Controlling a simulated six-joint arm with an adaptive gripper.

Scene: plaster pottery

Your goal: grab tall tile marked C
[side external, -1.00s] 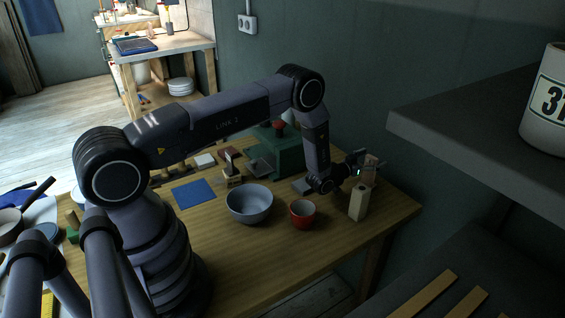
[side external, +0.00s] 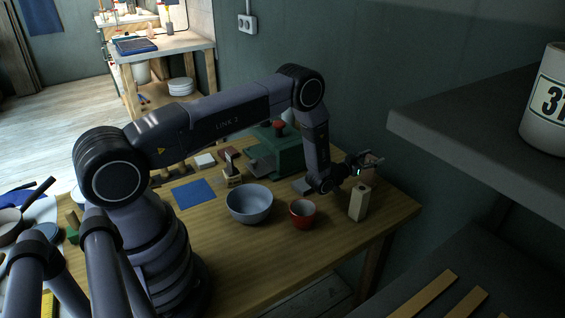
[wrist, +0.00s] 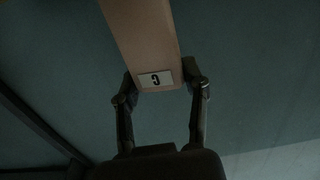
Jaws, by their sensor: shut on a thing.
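The tall tile (wrist: 143,35) is a long, pale tan piece with a white label bearing a black C, which appears turned over in the wrist view. My gripper (wrist: 160,77) is shut on it, with one finger on each side near the labelled end. The tile's other end runs out of the top of the wrist view. In the side view my gripper (side external: 371,161) is raised above the table's right end, and the tile is too small and dark there to make out clearly.
An upright beige block (side external: 359,204) stands just below my gripper. A red cup (side external: 302,221) and a grey-blue bowl (side external: 250,214) stand to its left. A green machine (side external: 281,155) stands behind, near the wall. A grey shelf (side external: 460,135) juts in at right.

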